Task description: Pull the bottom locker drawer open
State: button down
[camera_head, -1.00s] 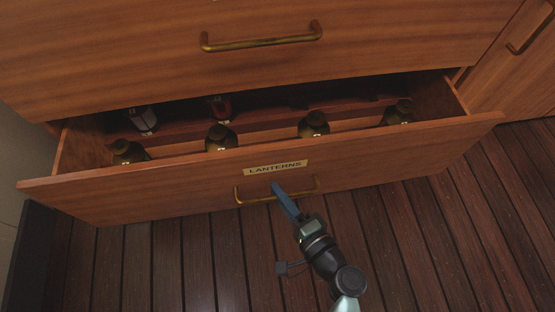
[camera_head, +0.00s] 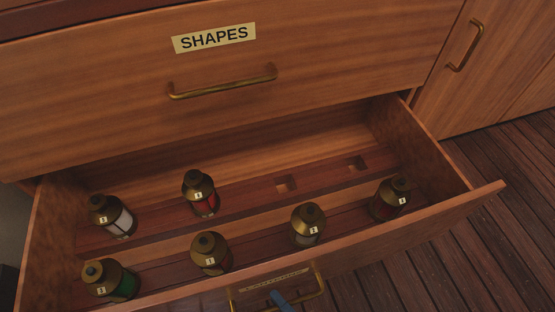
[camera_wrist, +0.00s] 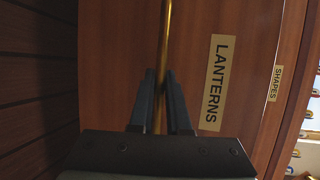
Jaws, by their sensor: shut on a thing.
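The bottom locker drawer (camera_head: 425,221), with a worn brass label reading LANTERNS in the wrist view (camera_wrist: 216,82), stands well open. Its brass handle (camera_head: 320,283) is at the bottom of the head view and runs upright through the wrist view (camera_wrist: 167,40). My gripper (camera_head: 280,298) is shut on this handle, with one finger on each side of the bar in the wrist view (camera_wrist: 161,100). Most of my gripper is cut off at the bottom of the head view.
Several small brass lanterns, such as a red one (camera_head: 201,194) and a green one (camera_head: 111,281), stand upright in the drawer's slotted racks. A shut drawer labelled SHAPES (camera_head: 330,60) is above. Plank floor (camera_head: 480,240) is clear at right.

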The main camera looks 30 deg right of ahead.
jog(key=shift+s+a, duration=0.1)
jog(key=shift+s, duration=0.55)
jog(key=c, duration=1.2)
grip_release()
jog(key=shift+o, duration=0.2)
jog(key=shift+s, duration=0.1)
jog(key=p+v, duration=0.5)
jog(key=v, duration=0.7)
jog(key=shift+s, duration=0.35)
